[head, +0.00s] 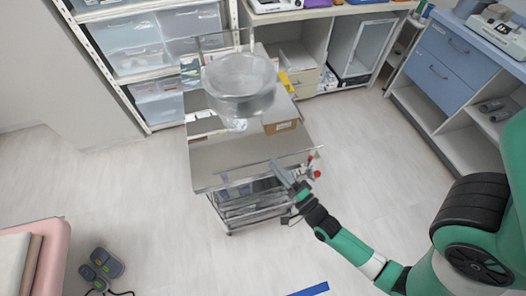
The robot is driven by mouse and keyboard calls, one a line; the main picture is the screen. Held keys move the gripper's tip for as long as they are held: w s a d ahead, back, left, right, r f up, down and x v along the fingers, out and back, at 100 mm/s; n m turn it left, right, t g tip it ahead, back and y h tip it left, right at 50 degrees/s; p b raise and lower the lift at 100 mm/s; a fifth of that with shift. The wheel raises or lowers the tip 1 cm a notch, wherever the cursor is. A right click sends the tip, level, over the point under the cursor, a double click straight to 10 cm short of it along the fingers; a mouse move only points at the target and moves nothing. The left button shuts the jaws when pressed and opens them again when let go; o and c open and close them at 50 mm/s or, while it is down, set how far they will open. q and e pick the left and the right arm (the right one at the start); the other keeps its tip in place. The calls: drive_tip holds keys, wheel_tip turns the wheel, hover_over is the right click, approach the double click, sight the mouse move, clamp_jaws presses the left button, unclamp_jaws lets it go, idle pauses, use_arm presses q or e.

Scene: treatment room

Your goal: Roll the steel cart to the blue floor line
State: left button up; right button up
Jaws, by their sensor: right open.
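The steel cart (222,164) stands in the middle of the head view, with a bare steel top at its near end and a lower shelf with items. A clear round bowl-like thing (240,78) shows over its far part. The blue floor line (311,289) shows as a short strip at the bottom edge, on the floor nearer than the cart and to its right. My right gripper (284,174) is open at the near right corner of the cart, by its edge rail. I cannot tell whether it touches the rail. My left gripper is not in view.
A shelf with clear drawers (130,45) stands behind the cart at left. Blue drawer cabinets (444,62) stand at right. A pink padded bed (50,262) and a grey foot pedal (101,265) are at lower left. The floor between the cart and the line is clear.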

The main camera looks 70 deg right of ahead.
drive_tip(key=x, duration=0.6)
drive_tip(key=shift+w+d+r, duration=0.1)
drive_tip(key=shift+w+d, duration=0.05)
drive_tip(key=shift+w, duration=0.1)
drive_tip(key=shift+c, duration=0.3)
clamp_jaws()
idle(0.7)
